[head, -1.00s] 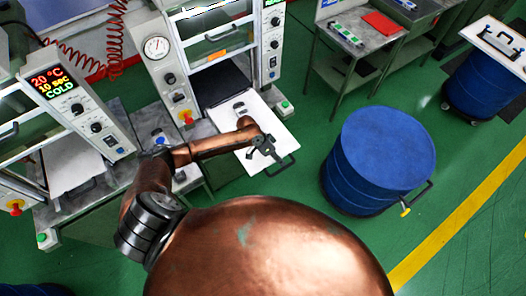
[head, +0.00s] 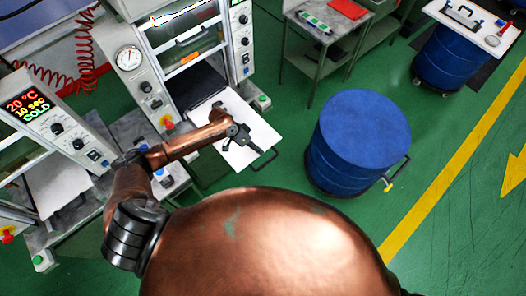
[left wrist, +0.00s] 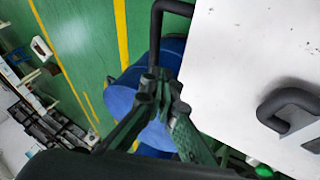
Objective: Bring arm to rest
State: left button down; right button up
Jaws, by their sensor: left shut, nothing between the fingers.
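My left gripper (head: 238,133) is shut and empty. In the head view it appears over the white mould plate (head: 262,132), which sticks out of the middle press. In the left wrist view the gripper's fingertips (left wrist: 158,88) show beside the left edge of a white plate (left wrist: 235,60). A dark handle (left wrist: 292,104) stands on that plate. I cannot tell the gap between the fingers and the plate. My right gripper is not in view.
A blue drum (head: 358,140) stands to the right on the green floor. A second drum (head: 450,60) carries a white plate (head: 478,22). The left press (head: 62,125) shows a COLD display. A grey workbench (head: 325,28) stands at the back. Open floor lies around the near drum.

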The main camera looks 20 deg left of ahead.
pick_arm(q)
jog(key=p+v, duration=0.2)
jog(key=v, duration=0.3)
jog(key=shift+m, duration=0.3)
jog(key=s+d, duration=0.1)
jog(key=s, duration=0.1)
jog(key=s+d+f, duration=0.1)
jog(key=s+d, duration=0.3)
jog(key=shift+d+f, duration=0.15)
jog(key=shift+f, duration=0.25)
jog(key=s+a+r+n+t+y, duration=0.1)
jog(key=s+a+r+n+y, duration=0.3)
jog(key=s+a, duration=0.6)
jog(key=s+a+r+n+t+y, duration=0.2)
jog(key=s+a+r+n+y, duration=0.2)
jog(key=s+a, duration=0.55)
notch_tip(320, 180, down, 43)
jog(key=s+d+g+b, duration=0.2)
jog(key=b, duration=1)
jog(key=s+f+b, duration=0.5)
jog(key=s+f, duration=0.4)
jog(key=f, duration=0.4)
jog(key=s+f+m+g+h+b, duration=0.1)
jog(key=s+f+b, duration=0.4)
jog(key=s+f, duration=0.5)
notch_tip(320, 180, down, 4)
jog(key=shift+s+f, duration=0.2)
jog(key=shift+s, duration=0.15)
jog(key=shift+a, duration=0.1)
